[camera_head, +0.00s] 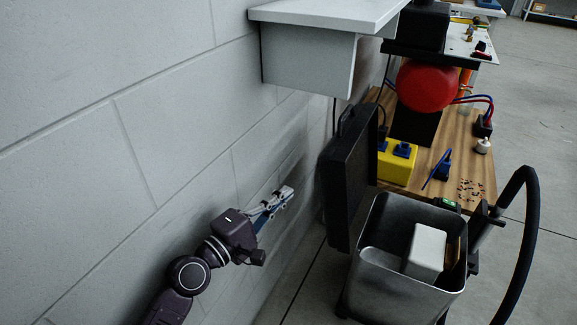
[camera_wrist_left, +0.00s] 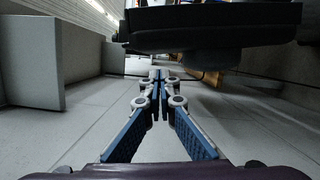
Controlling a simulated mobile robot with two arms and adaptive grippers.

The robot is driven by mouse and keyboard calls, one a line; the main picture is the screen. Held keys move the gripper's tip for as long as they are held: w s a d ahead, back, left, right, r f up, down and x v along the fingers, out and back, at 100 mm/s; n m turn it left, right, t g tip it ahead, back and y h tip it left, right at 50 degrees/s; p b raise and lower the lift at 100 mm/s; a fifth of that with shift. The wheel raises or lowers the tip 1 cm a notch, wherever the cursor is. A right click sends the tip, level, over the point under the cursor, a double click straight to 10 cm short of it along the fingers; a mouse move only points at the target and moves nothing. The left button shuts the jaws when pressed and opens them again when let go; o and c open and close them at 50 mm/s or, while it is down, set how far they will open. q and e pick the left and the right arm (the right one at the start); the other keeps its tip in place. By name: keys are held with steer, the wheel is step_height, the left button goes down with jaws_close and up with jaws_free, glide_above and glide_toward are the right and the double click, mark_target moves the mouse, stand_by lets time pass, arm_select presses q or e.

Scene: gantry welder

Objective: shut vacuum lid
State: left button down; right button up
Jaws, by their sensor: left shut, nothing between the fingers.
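The vacuum (camera_head: 375,290) is an open metal bin on the floor, seen from above in the head view. Its black lid (camera_head: 347,175) stands upright at the bin's left side, raised open, with a handle at its top. The lid also shows as a dark slab across the top of the left wrist view (camera_wrist_left: 215,28). My left gripper (camera_head: 287,193) is shut and empty, between the wall and the lid, left of the lid and apart from it. Its fingertips also show in the left wrist view (camera_wrist_left: 158,76). My right gripper is not in view.
A block wall (camera_head: 160,110) runs along the left. A grey box (camera_head: 310,60) juts from it above the lid. A white block (camera_head: 427,248) lies inside the bin. A black hose (camera_head: 528,235) curves at its right. A wooden bench (camera_head: 470,165) with a yellow box (camera_head: 396,165) stands behind.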

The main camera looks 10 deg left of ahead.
arm_select(q)
steer(key=x, duration=1)
steer(key=shift+r+b, duration=0.3)
steer(key=shift+b, duration=0.1)
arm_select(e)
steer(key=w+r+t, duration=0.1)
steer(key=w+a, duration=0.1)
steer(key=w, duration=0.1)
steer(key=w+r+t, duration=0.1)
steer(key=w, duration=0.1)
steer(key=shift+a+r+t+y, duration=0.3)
arm_select(q)
steer(key=shift+s, duration=0.1)
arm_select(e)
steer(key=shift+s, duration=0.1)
